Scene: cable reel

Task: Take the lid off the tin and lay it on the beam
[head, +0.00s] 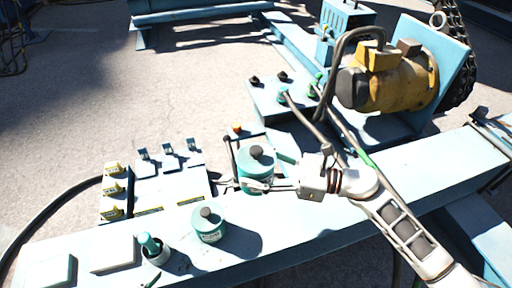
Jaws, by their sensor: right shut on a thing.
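A teal round tin (257,158) with a dark knob on top is at the middle of the view, at the beam's far side. My right gripper (255,186) reaches in from the right and is shut on this tin, with its fingers across the tin's near side. I cannot tell whether the tin rests on anything or whether its lid is loose. A second, smaller teal tin (209,230) with a grey knob on its lid stands upright on the pale blue beam (330,215), in front and to the left. My left gripper is not in view.
A teal-capped cup (154,249) and flat blocks (115,254) are at the beam's left end. A panel with yellow-tagged clips (112,187) lies behind them. A yellow motor (405,80) and hoses stand behind my right arm. The beam right of the small tin looks clear.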

